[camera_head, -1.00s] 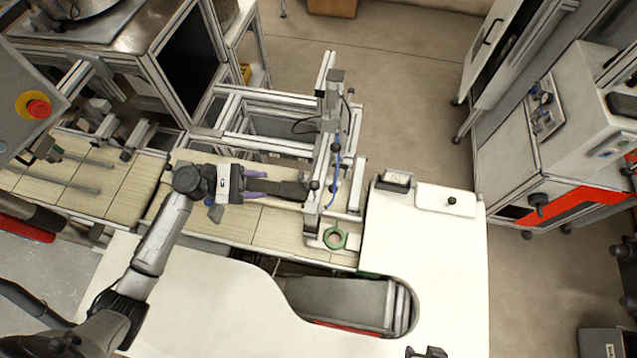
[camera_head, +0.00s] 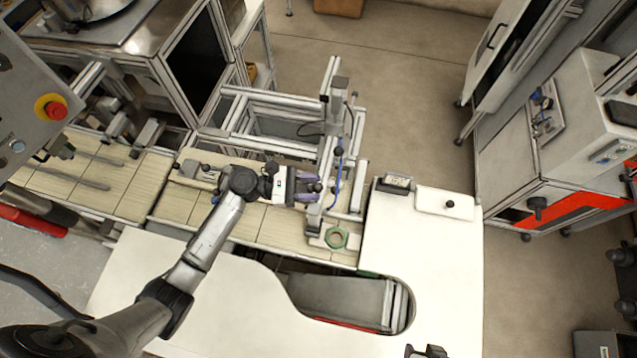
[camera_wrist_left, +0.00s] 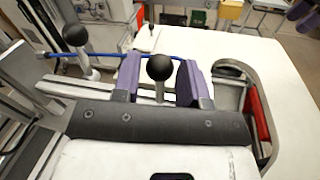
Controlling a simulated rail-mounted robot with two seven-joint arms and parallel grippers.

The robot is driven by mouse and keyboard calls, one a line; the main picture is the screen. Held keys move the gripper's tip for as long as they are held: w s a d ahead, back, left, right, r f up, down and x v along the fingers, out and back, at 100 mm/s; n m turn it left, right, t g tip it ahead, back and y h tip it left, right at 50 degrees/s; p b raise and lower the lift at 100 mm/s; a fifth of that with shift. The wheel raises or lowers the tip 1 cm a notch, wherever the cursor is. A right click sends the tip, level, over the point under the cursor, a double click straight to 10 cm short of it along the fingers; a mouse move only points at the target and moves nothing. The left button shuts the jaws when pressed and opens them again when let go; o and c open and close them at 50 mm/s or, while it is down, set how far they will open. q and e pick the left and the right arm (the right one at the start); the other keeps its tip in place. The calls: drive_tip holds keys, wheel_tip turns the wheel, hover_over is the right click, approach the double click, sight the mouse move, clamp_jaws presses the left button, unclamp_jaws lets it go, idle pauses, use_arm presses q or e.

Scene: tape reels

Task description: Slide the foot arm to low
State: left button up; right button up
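My left gripper (camera_head: 313,187) is at the left side of the aluminium fixture, with its purple fingers pointing right. In the left wrist view the gripper (camera_wrist_left: 160,78) is open. A black ball knob (camera_wrist_left: 159,67) on a short light stem stands between its fingers, with a visible gap on each side. The same knob shows in the head view (camera_head: 317,187). Which part of the fixture is the foot arm is not clear; the knob's lower end is hidden behind the gripper body. A dark piece (camera_head: 427,351) at the bottom edge may be part of my right gripper.
A second black ball knob (camera_wrist_left: 76,35) and a blue hose (camera_wrist_left: 105,55) are close by on the fixture. The white table (camera_head: 430,260) has a rounded cutout and clear room on the right.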

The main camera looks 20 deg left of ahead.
use_arm(q)
drive_tip(key=shift+x, duration=0.95)
clamp_jaws()
